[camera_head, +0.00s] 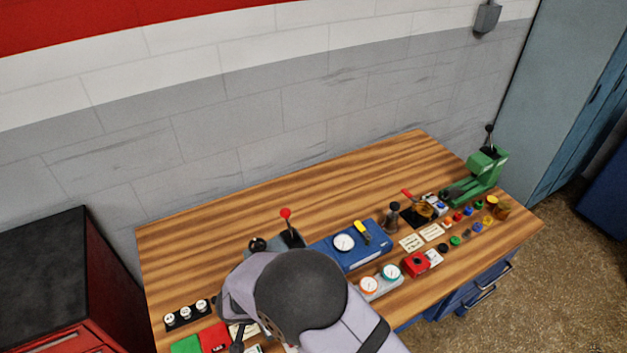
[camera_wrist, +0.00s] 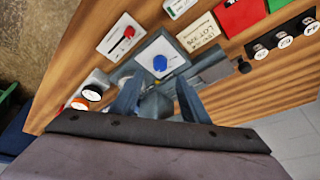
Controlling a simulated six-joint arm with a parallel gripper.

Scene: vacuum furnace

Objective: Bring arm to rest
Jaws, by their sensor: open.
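In the wrist view my gripper (camera_wrist: 157,98) is open, its two fingers spread apart with nothing held between them. It is over the wooden bench (camera_head: 230,222), pointing at a light panel with a blue round knob (camera_wrist: 160,63). A grey block lies between and beyond the fingers; I cannot tell how far below them it is. In the head view my arm reaches over the front left part of the bench and hides the gripper and what is under it.
A red-knobbed lever (camera_head: 286,214), a blue gauge box (camera_head: 345,244) and round gauges (camera_head: 369,285) stand close around my arm. A green press (camera_head: 478,176) and small coloured parts are at the right. A red cabinet (camera_head: 82,300) is left. The bench's back strip is clear.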

